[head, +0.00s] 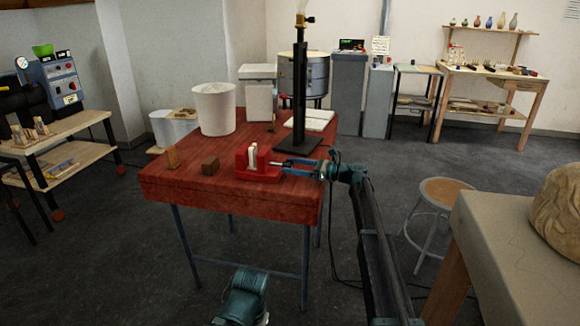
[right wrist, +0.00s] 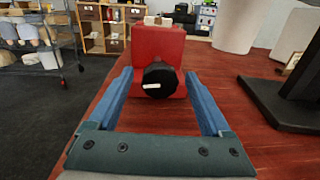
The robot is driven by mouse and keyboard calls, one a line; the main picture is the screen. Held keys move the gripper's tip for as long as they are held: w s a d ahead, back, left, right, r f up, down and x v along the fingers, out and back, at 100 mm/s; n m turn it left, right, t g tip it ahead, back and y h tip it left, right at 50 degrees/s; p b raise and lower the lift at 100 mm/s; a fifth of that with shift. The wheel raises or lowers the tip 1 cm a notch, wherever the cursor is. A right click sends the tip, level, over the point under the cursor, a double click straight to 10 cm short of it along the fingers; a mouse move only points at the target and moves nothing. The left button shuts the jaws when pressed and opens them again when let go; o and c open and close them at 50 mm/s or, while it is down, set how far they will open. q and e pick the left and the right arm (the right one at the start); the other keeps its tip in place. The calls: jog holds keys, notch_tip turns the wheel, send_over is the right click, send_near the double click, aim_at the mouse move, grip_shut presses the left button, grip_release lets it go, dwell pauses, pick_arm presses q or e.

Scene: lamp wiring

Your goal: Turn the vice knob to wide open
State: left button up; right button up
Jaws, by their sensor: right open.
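The red vice (head: 258,164) stands near the front right edge of the red table, with pale jaw pieces on top. It also shows in the right wrist view (right wrist: 158,45). Its round black knob (right wrist: 160,80) faces my wrist camera, and a white pointer mark on it points left, nearly level. My right gripper (head: 289,168) reaches in from the right at the vice's knob side. In the right wrist view its open blue fingers (right wrist: 159,76) lie on either side of the knob, with gaps on both sides. My left gripper's fingers are not seen.
A stool (head: 446,190) and a pale workbench (head: 510,225) are at right.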

jog(key=shift+w+a, duration=0.25)
jog(key=shift+a, duration=0.35)
jog(key=shift+c, duration=0.3)
grip_shut()
jog(key=shift+n, duration=2.2)
jog(key=shift+o, duration=0.3)
grip_release()
jog(key=shift+s+d, duration=0.1)
jog(key=v, duration=1.3)
jog(key=shift+d+f+b, duration=0.25)
jog(key=shift+d+b, duration=0.1)
jog(key=shift+b, duration=0.1)
